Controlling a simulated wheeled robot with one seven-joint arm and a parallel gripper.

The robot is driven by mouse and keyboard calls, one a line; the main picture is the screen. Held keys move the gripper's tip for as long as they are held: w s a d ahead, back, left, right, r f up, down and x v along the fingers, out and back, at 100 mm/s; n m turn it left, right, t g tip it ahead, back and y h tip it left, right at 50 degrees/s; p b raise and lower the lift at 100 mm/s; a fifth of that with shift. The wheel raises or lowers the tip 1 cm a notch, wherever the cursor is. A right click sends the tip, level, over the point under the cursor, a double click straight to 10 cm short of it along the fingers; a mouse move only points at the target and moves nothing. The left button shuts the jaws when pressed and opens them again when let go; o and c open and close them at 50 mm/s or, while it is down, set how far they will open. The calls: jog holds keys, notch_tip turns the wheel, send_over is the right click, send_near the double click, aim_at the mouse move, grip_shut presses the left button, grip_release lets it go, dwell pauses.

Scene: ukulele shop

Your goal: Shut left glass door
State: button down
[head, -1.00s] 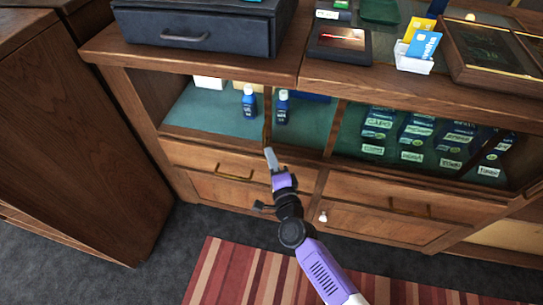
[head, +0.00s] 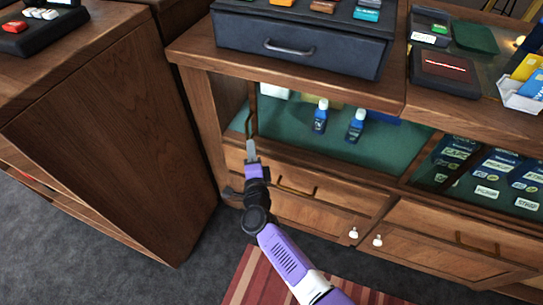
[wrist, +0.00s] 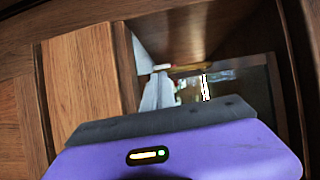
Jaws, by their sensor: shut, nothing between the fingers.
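The left glass door (head: 290,128) is a clear sliding pane in the wooden display cabinet, hard to make out against the green shelf. Its left edge, with a slim brass-coloured handle (head: 248,122), stands a little right of the cabinet's left side post (head: 208,110). A narrow gap shows between them. My gripper (head: 251,150) is shut and empty, with its tip at the lower end of that edge; I cannot tell whether it touches. The wrist view shows my gripper's purple body close to the cabinet opening, hiding its lower part.
Two blue bottles (head: 320,117) stand on the green shelf behind the glass. A dark drawer box (head: 300,45) sits on the countertop. A wooden cabinet (head: 110,130) stands close at left. Drawers and cupboard doors lie below; a striped rug (head: 255,280) covers some floor.

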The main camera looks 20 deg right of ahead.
jog(key=w+a+b, duration=0.4)
jog(key=w+a, duration=0.2)
jog(key=a, duration=0.3)
jog(key=shift+w+a+b, duration=0.15)
jog(key=shift+w+b, duration=0.2)
jog(key=shift+w, duration=0.05)
jog(key=shift+r, duration=0.15)
